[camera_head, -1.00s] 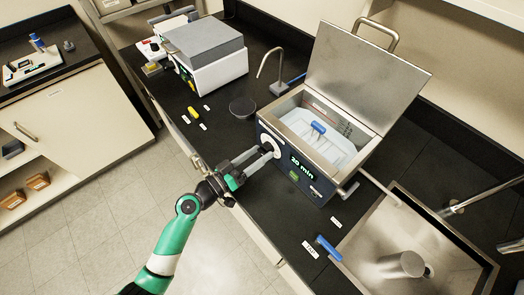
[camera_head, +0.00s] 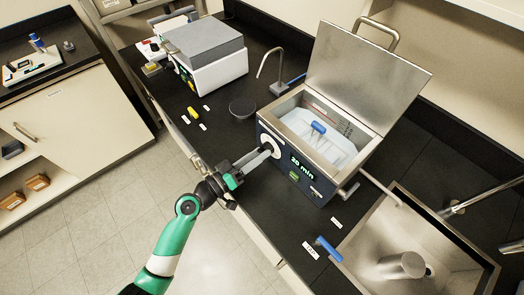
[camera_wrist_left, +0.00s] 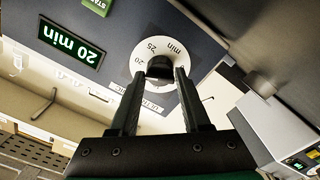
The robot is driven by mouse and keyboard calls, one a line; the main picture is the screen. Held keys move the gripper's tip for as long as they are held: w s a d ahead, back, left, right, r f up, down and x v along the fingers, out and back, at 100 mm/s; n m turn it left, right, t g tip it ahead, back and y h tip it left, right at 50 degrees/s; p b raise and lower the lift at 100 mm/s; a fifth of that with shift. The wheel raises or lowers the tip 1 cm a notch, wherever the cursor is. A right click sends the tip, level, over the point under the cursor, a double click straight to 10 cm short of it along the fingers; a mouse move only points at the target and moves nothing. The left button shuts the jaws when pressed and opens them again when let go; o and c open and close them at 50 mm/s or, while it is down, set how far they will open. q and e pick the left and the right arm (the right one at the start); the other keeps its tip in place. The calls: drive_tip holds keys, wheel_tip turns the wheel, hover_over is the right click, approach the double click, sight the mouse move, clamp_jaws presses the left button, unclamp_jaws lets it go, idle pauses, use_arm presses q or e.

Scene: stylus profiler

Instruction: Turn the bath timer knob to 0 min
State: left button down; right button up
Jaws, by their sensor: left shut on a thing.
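The bath timer knob is a dark knob (camera_wrist_left: 159,68) on a round white dial (camera_wrist_left: 173,48) in the left wrist view; "min", "25" and "20" can be read on the dial. The dial sits on the front panel of the water bath (camera_head: 318,190). The display (camera_wrist_left: 72,43) beside it reads "20 min", also legible in the head view (camera_head: 302,166). My left gripper (camera_wrist_left: 160,75) is shut on the knob, one finger on each side. In the head view my left gripper (camera_head: 268,150) reaches the panel from the lower left and hides most of the knob. My right gripper is not in view.
The bath's metal lid (camera_head: 365,75) stands open, with a blue-handled white rack (camera_head: 318,128) inside. A sink (camera_head: 400,235) lies right, a grey-topped instrument (camera_head: 205,55) back left. A blue item (camera_head: 328,247) lies at the counter's front edge.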

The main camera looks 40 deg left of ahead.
use_arm(q)
drive_tip(key=n, duration=0.5)
drive_tip(key=shift+n, duration=0.3)
drive_tip(key=n, duration=0.2)
drive_tip(key=shift+n, duration=0.4)
drive_tip(key=n, duration=1.5)
drive_tip(key=shift+n, duration=0.4)
drive_tip(key=n, duration=1.4)
drive_tip(key=shift+c, duration=1.8)
unclamp_jaws()
